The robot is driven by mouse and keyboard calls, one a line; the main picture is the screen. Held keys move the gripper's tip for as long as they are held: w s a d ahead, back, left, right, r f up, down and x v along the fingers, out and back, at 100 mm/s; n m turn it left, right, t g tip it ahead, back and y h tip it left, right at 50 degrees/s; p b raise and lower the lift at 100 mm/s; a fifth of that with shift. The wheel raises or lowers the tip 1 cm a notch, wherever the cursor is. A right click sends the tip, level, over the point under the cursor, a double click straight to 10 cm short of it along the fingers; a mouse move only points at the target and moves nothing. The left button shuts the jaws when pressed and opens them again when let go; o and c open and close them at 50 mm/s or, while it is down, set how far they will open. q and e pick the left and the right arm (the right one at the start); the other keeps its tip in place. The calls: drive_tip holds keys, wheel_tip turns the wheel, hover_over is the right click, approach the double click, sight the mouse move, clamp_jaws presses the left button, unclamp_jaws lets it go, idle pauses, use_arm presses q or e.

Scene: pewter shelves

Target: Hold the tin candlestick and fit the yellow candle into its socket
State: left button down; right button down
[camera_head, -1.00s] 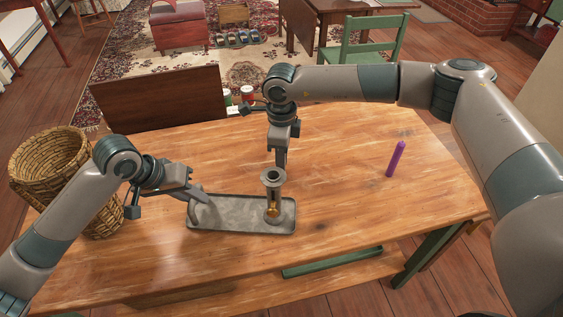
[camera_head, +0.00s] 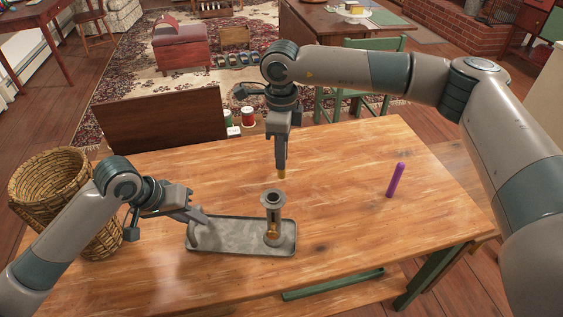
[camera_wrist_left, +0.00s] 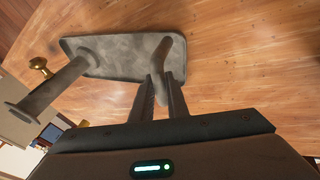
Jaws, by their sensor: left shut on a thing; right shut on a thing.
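The tin candlestick is a grey rectangular tray (camera_head: 225,238) with an upright socket tube (camera_head: 272,199) near its right end, a brass knob (camera_head: 272,232) low on the tube and a grey handle at the left. My left gripper (camera_head: 200,215) is shut on that handle, seen closer in the left wrist view (camera_wrist_left: 172,55). My right gripper (camera_head: 281,164) is shut on the yellow candle (camera_head: 282,174); only the candle's lower end shows below the fingers. In the head view this end appears just above and slightly right of the socket mouth, with a gap between them.
A wicker basket (camera_head: 50,175) stands at the left. The right table area is mostly clear.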

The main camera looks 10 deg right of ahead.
idle(0.5)
drive_tip(key=shift+s+a+r, duration=0.25)
drive_tip(key=shift+a+r, duration=0.05)
drive_tip(key=shift+r, duration=0.1)
drive_tip(key=s+a+r+n, duration=0.1)
drive_tip(key=s+a+r, duration=0.3)
drive_tip(key=s+r, duration=0.7)
drive_tip(key=shift+r, duration=0.75)
drive_tip(key=shift+s, duration=0.1)
wheel_tip(320, 180, down, 6)
drive_tip(key=shift+f, duration=0.15)
drive_tip(key=shift+f, duration=0.1)
drive_tip(key=shift+f, duration=1.8)
